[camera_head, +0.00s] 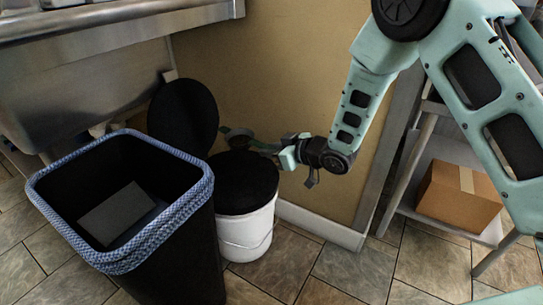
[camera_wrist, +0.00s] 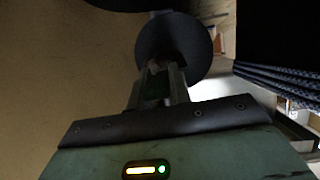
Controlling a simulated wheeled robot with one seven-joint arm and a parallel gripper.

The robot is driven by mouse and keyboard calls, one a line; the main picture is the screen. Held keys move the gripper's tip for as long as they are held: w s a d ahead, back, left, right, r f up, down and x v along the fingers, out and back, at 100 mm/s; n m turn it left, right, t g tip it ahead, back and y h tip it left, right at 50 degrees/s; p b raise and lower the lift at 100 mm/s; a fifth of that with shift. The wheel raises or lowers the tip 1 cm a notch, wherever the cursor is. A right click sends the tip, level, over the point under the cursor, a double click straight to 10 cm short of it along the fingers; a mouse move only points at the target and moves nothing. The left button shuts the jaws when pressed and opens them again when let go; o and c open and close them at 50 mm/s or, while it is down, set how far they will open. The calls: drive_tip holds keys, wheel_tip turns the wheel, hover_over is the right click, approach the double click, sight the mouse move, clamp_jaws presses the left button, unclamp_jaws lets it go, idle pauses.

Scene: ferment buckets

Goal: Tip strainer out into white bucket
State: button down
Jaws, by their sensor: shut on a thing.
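The strainer (camera_head: 240,140) is a small dark, greenish-edged thing above the back of the white bucket (camera_head: 246,232). My gripper (camera_head: 279,152) comes from the right and is shut on the strainer at its right end. The bucket's round top shows black, and I cannot tell whether that is a lid or dark contents. In the wrist view my gripper (camera_wrist: 163,84) points at a dark round shape, which I cannot surely tell as strainer or bucket top. The strainer's inside and exact tilt are not clear.
A tall black bin (camera_head: 190,262) with a blue woven-looking rim stands left of the bucket, with a grey flat thing inside. A black round disc (camera_head: 183,117) stands upright behind it. The wall is close behind. A shelf with a cardboard box (camera_head: 458,198) is at right.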

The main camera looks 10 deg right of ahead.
drive_tip(key=b, duration=0.1)
drive_tip(key=n+b, duration=0.1)
drive_tip(key=b, duration=0.1)
drive_tip(key=shift+s+a+f+n+t+h, duration=0.2)
drive_tip(key=shift+f+n+t+h, duration=0.1)
drive_tip(key=shift+f+t, duration=0.1)
drive_tip(key=shift+s+a+f+n+t+y+b, duration=0.1)
drive_tip(key=shift+f+n+t+y+b, duration=0.3)
drive_tip(key=shift+n+t+b, duration=2.05)
drive_tip(key=shift+d+f+n+t+y+b, duration=0.1)
drive_tip(key=shift+f+n+t+y+b, duration=0.3)
drive_tip(key=shift+n+b, duration=4.15)
drive_tip(key=shift+s+a+f+n+t+y+b, duration=0.15)
drive_tip(key=shift+n+t+y+b, duration=1)
drive_tip(key=shift+n, duration=3.65)
drive_tip(key=shift+w+h+b, duration=0.1)
drive_tip(key=shift+h+b, duration=0.45)
drive_tip(key=shift+b, duration=0.2)
